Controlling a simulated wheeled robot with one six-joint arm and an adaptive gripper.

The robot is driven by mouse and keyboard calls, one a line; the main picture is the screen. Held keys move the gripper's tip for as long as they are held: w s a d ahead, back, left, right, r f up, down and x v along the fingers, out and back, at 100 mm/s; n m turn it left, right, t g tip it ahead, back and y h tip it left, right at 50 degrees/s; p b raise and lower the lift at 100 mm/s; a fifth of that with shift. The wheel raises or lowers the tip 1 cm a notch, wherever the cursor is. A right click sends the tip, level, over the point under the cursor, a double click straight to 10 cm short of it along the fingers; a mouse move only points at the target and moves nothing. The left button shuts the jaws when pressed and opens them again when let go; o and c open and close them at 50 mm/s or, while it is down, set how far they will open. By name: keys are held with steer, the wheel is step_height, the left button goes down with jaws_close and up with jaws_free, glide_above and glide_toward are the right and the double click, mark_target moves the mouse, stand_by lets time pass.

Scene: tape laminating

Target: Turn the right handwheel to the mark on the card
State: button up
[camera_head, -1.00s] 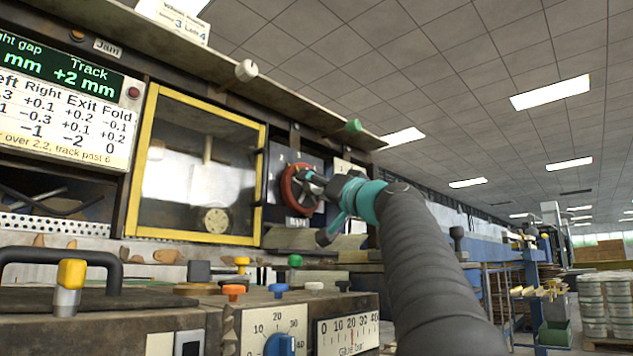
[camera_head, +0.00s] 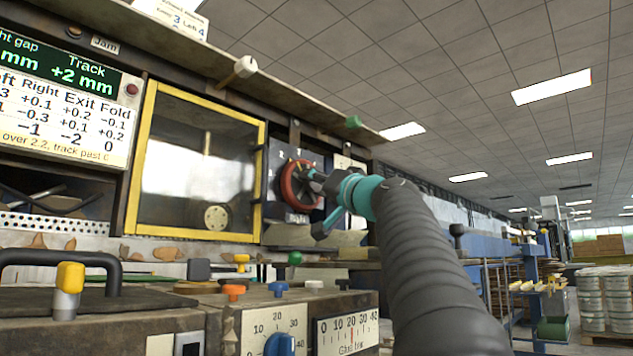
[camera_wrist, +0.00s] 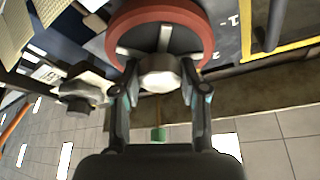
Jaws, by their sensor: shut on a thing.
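The right handwheel (camera_head: 299,187) is a red-rimmed wheel with grey spokes on a dark panel, right of the yellow-framed window. It also shows in the wrist view (camera_wrist: 205,35), where its lower rim passes behind the fingers.
A green display (camera_head: 75,70) reads Track +2 mm. The yellow-framed window (camera_head: 195,165) is left of the wheel. A ledge (camera_head: 230,90) with knobs runs above. A bench with a blue dial (camera_head: 280,345) and coloured knobs lies below. The aisle at right looks open beside stacked reels (camera_head: 592,300).

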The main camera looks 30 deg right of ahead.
steer(key=m+h+p, duration=0.1)
steer(key=m, duration=0.1)
steer(key=m+p, duration=0.2)
steer(key=m+g+h+p, duration=0.1)
steer(key=m, duration=0.1)
steer(key=shift+a+r+h+p, duration=0.1)
steer(key=shift+r+h+p, duration=0.2)
steer(key=shift+r+p, duration=0.05)
steer(key=shift+m+g+h+p, duration=0.3)
steer(key=shift+m+h+p, duration=0.1)
steer(key=shift+m+p, duration=0.55)
steer(key=shift+f+m+p, duration=0.15)
steer(key=shift+m+p, duration=0.2)
steer(key=shift+f, duration=0.1)
steer(key=o, duration=1.1)
steer(key=shift+o, duration=0.2)
steer(key=shift+s, duration=0.15)
steer(key=s+f, duration=0.2)
steer(key=s, duration=0.9)
steer(key=shift+s, duration=0.3)
